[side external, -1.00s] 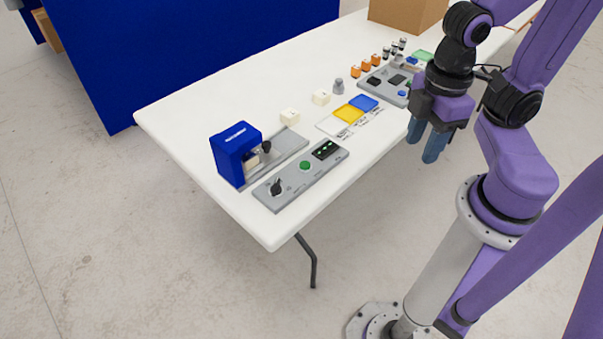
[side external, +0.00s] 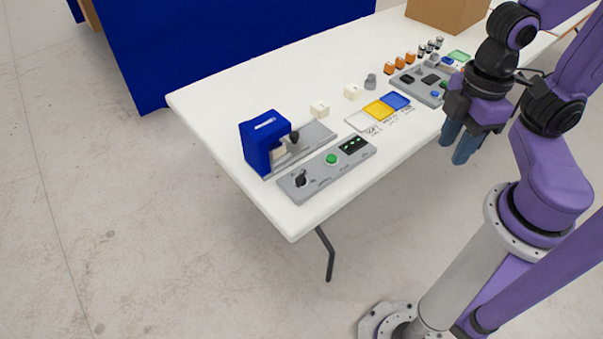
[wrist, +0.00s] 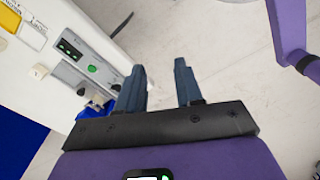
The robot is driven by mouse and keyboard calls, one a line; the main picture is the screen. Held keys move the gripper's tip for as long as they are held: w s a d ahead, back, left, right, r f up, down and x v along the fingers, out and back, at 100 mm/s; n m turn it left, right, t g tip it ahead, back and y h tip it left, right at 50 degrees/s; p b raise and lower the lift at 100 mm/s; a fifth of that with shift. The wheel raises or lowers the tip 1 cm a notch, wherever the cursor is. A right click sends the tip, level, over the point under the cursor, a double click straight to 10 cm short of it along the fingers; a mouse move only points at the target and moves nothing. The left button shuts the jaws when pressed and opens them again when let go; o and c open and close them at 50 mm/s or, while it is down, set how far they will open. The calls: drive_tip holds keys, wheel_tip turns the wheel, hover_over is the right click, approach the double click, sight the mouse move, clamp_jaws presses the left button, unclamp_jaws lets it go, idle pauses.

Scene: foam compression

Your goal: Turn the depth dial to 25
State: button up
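The depth dial is a black knob (side external: 300,178) at the near left end of a grey control panel (side external: 320,179). The panel also carries a green button (side external: 331,158) and a dark display (side external: 354,145). Its number marks are too small to read. In the wrist view the knob (wrist: 82,91) shows small, left of the fingers. My gripper (side external: 459,146) is well to the right of the dial, past the table's front edge and apart from everything. In the wrist view its two fingers (wrist: 160,88) are spread with nothing between them.
A blue press (side external: 262,142) stands behind the panel.

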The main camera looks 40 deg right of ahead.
sight(301, 176)
drive_tip(key=w+a+f+n+t+h, duration=0.1)
drive_tip(key=w+a+f+n+h, duration=0.25)
drive_tip(key=w+a, duration=0.4)
drive_tip(key=w+a+f+n+t+h, duration=0.1)
drive_tip(key=w+a+f+n+h, duration=0.1)
drive_tip(key=w+a+f+h, duration=0.4)
drive_tip(key=w+a+f+n+t+h, duration=0.3)
drive_tip(key=w+a+f+n+t, duration=0.3)
drive_tip(key=a+f, duration=0.45)
drive_tip(key=shift+g+y, duration=0.25)
drive_tip(key=shift+g, duration=0.45)
drive_tip(key=x, duration=1.8)
drive_tip(key=shift+w+f, duration=0.1)
drive_tip(key=shift+w, duration=0.35)
drive_tip(key=shift+c, duration=0.3)
clamp_jaws()
